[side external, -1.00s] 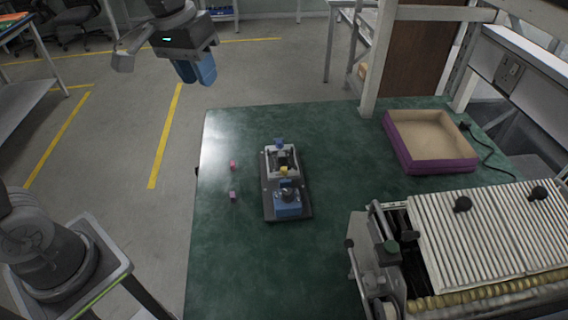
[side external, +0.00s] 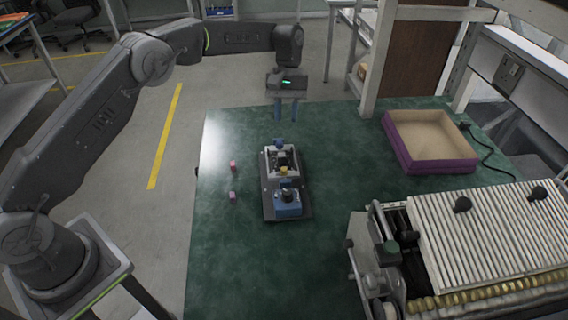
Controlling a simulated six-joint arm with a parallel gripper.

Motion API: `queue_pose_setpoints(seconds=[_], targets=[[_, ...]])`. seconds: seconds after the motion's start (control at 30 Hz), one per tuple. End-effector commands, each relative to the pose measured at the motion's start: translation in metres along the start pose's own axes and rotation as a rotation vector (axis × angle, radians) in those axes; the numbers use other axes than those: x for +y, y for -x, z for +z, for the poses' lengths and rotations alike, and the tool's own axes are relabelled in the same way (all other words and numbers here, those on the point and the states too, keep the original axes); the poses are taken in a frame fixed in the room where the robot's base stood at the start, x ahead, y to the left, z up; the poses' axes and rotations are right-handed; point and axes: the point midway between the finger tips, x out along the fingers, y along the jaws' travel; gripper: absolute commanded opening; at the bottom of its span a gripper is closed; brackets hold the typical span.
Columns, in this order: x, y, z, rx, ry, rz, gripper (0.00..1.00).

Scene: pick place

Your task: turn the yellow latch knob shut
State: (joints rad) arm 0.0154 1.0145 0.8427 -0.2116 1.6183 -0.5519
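The yellow latch knob (side external: 284,170) is a small yellow piece near the middle of a fixture (side external: 266,203) on the green table. The fixture has a dark base plate, a light frame at its far end and a blue block (side external: 288,209) with a dark round top at its near end. A small blue piece (side external: 279,142) stands at its far end. My gripper (side external: 286,112) hangs above the far part of the table, beyond the fixture and apart from it. Its two blue fingers point down with a gap between them, and nothing shows between them.
A purple-rimmed tray (side external: 405,160) sits at the back right. A slatted roller machine (side external: 480,240) fills the front right. The green table (side external: 250,270) is clear in front.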

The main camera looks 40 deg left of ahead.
Motion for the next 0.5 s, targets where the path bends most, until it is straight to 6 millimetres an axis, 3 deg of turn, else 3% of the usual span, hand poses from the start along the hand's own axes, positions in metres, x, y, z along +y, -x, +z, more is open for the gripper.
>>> queue_pose_setpoints(seconds=[0.17,0.5], targets=[[0.000,-0.019,0.001,-0.003,0.000,-0.002,0.29],[0.000,-0.088,0.001,-0.003,-0.001,-0.003,0.29]])
